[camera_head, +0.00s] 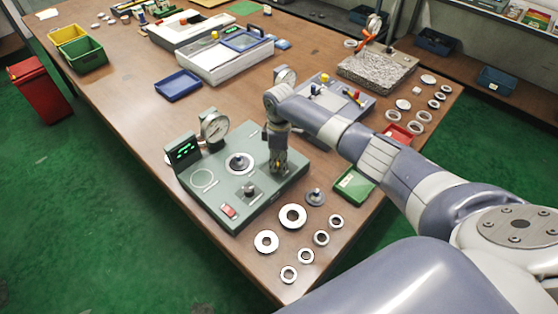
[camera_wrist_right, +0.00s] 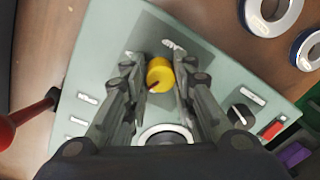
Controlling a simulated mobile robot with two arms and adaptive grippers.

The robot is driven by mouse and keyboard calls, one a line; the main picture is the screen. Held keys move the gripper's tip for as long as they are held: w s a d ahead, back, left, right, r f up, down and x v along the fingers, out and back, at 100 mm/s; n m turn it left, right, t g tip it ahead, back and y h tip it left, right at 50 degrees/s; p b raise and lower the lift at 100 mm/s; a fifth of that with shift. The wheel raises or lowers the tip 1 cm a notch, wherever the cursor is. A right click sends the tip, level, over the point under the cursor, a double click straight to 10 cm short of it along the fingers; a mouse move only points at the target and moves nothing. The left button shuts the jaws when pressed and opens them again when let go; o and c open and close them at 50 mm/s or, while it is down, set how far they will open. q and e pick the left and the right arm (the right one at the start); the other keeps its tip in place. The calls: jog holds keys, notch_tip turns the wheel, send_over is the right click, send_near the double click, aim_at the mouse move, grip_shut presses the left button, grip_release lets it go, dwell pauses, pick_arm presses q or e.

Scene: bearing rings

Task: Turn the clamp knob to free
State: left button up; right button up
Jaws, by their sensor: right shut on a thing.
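The clamp knob (camera_wrist_right: 160,75) is round and yellow in the right wrist view, with a dark reddish mark on its lower left edge. It sits on a grey-green device (camera_wrist_right: 100,60), which is also in the head view (camera_head: 215,170). My right gripper (camera_head: 279,168) points down over the right part of this device. In the wrist view its two fingers (camera_wrist_right: 158,72) are on either side of the knob, shut on it. In the head view the gripper mostly hides the knob. My left gripper is not in view.
The device carries a dial gauge (camera_head: 214,127), a green display (camera_head: 184,149), a central spindle (camera_head: 239,163), a black knob (camera_wrist_right: 240,117) and a red switch (camera_head: 228,211). Several metal rings (camera_head: 293,216) lie in front. A green tray (camera_head: 354,185) is close on the right.

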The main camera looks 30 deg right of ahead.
aim_at(278, 162)
jog(key=shift+n, duration=2)
jog(key=o, duration=1.1)
jog(key=shift+r, duration=0.15)
jog(key=r, duration=1.1)
jog(key=shift+w+r, duration=0.3)
jog(key=shift+r, duration=0.1)
